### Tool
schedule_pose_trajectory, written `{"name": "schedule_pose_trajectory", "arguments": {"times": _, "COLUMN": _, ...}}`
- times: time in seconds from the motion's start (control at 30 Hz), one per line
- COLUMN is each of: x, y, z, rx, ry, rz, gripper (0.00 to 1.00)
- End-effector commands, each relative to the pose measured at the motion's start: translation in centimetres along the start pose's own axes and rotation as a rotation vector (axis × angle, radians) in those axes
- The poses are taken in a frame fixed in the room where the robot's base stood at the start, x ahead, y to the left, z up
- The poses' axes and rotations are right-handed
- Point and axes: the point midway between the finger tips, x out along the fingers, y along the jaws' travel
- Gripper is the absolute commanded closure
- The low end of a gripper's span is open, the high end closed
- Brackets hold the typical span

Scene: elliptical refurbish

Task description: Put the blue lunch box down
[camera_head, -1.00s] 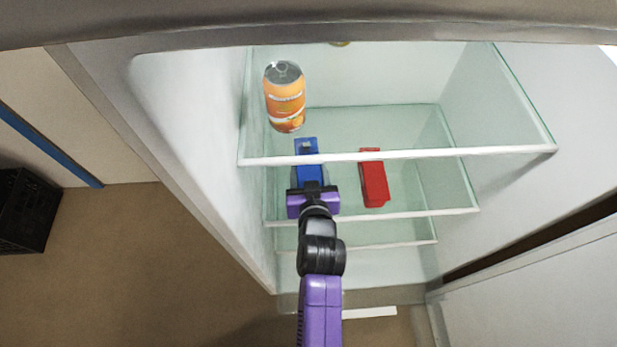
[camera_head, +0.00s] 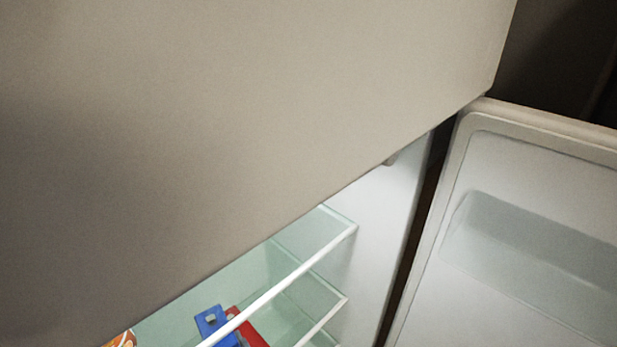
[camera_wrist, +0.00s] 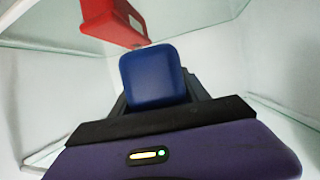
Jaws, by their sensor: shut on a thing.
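The blue lunch box (camera_wrist: 152,75) is between the dark fingers of my gripper (camera_wrist: 157,95) in the wrist view, and the gripper is shut on it. In the head view the blue lunch box (camera_head: 212,322) shows at the bottom edge, inside the open fridge, partly behind a shelf's white front edge. My gripper is out of sight in the head view. I cannot tell whether the box touches the shelf below it.
A red box (camera_wrist: 113,20) is just beyond the blue one; it also shows in the head view (camera_head: 246,330). An orange can (camera_head: 123,340) is barely visible at the bottom. Glass shelves have white front edges (camera_head: 285,285). The open fridge door (camera_head: 530,230) is at right.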

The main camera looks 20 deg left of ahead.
Motion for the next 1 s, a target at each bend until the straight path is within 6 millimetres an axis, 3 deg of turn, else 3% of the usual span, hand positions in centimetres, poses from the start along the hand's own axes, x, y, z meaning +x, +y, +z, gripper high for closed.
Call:
{"name": "schedule_pose_trajectory", "arguments": {"times": 0.03, "x": -1.2, "y": 2.7, "z": 0.1, "rx": 0.021, "ry": 0.0, "rz": 0.047, "gripper": 1.0}}
{"name": "schedule_pose_trajectory", "arguments": {"times": 0.2, "x": -5.1, "y": 10.6, "z": 2.0, "rx": 0.08, "ry": -0.001, "rz": 0.193, "gripper": 1.0}}
{"name": "schedule_pose_trajectory", "arguments": {"times": 0.37, "x": -9.8, "y": 17.1, "z": 4.1, "rx": 0.139, "ry": 0.0, "rz": 0.332, "gripper": 1.0}}
{"name": "schedule_pose_trajectory", "arguments": {"times": 0.5, "x": -14.7, "y": 22.1, "z": 6.4, "rx": 0.191, "ry": -0.001, "rz": 0.458, "gripper": 1.0}}
{"name": "schedule_pose_trajectory", "arguments": {"times": 0.6, "x": -18.6, "y": 25.2, "z": 8.3, "rx": 0.229, "ry": -0.001, "rz": 0.549, "gripper": 1.0}}
{"name": "schedule_pose_trajectory", "arguments": {"times": 0.8, "x": -25.7, "y": 29.1, "z": 12.1, "rx": 0.295, "ry": -0.001, "rz": 0.71, "gripper": 1.0}}
{"name": "schedule_pose_trajectory", "arguments": {"times": 1.0, "x": -29.8, "y": 30.7, "z": 14.7, "rx": 0.334, "ry": 0.002, "rz": 0.806, "gripper": 1.0}}
